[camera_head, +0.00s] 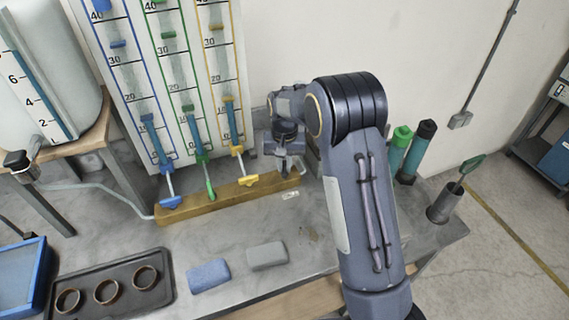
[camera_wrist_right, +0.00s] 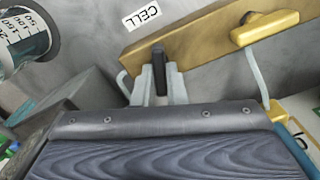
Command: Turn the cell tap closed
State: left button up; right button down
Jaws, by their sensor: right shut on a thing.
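The cell tap has a black handle (camera_wrist_right: 158,70) at the end of the wooden bar (camera_wrist_right: 205,38), by the label CELL (camera_wrist_right: 142,15) in the right wrist view. My right gripper (camera_wrist_right: 156,88) is shut on this black handle, with one pale finger on each side of it. In the head view my right gripper (camera_head: 284,164) is at the right end of the wooden bar (camera_head: 225,196), and it and my arm largely hide the cell tap. My left gripper is not in view.
Yellow (camera_head: 249,181), green (camera_head: 210,191) and blue (camera_head: 170,202) taps sit along the bar below the scaled tubes. A grey block (camera_head: 267,256), a blue block (camera_head: 208,275) and a dark tray (camera_head: 117,267) with rings lie in front. Bottles (camera_head: 420,150) stand right of my arm.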

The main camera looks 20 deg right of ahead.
aim_at(284, 166)
jog(key=m, duration=0.3)
jog(key=shift+m, duration=0.4)
jog(key=m, duration=0.3)
jog(key=shift+r+m, duration=0.1)
jog(key=shift+m, duration=0.2)
jog(key=m+p, duration=0.1)
jog(key=m, duration=0.5)
jog(key=c, duration=1.5)
grip_release()
jog(key=shift+o, duration=0.2)
notch_tip(284, 166, up, 7)
jog(key=shift+f+b, duration=0.1)
jog(key=shift+b, duration=0.25)
jog(key=shift+r, duration=0.45)
